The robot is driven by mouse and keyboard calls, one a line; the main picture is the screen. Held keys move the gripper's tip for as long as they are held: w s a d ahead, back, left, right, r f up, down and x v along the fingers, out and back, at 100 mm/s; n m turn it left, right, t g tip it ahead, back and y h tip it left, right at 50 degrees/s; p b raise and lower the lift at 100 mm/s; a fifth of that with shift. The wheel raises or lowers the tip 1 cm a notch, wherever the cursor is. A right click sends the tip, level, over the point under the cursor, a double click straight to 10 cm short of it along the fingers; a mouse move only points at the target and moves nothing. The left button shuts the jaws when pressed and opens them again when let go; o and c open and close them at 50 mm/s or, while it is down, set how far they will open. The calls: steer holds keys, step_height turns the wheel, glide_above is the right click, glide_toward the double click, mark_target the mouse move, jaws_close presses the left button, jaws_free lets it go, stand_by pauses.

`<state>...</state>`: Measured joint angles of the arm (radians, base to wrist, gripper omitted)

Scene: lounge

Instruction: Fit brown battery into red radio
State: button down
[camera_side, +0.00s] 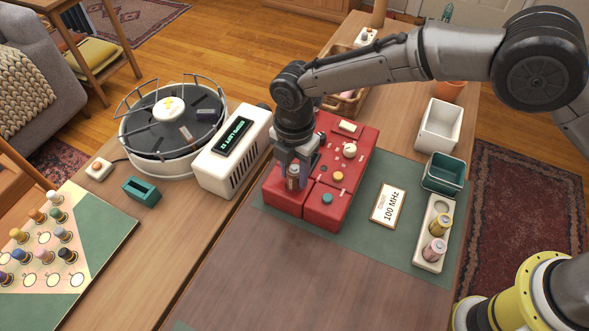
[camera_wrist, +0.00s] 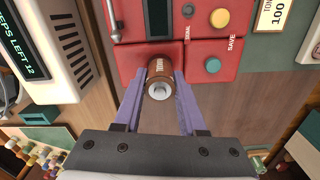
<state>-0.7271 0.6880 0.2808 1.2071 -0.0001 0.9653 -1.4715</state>
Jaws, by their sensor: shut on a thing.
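The red radio (camera_side: 334,207) lies on the green mat, with knobs and buttons on its top; part of it shows in the wrist view (camera_wrist: 217,68). My gripper (camera_side: 293,182) points down over the radio's near left part. In the wrist view, my gripper (camera_wrist: 160,88) is shut on the brown battery (camera_wrist: 160,70), one finger on each side. The battery (camera_side: 292,182) stands about upright between the fingers in the side view. Whether the battery's lower end touches the radio is hidden.
A white box with a display (camera_side: 232,155) stands close left of the radio. A white holder (camera_side: 430,258) with yellow and pink batteries, a teal bin (camera_side: 443,174) and a white bin (camera_side: 438,127) stand further right. The near table is clear.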

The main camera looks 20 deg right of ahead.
steer(key=shift+f, duration=0.8)
steer(key=shift+c, duration=2)
jaws_free()
steer(key=shift+r, duration=3.7)
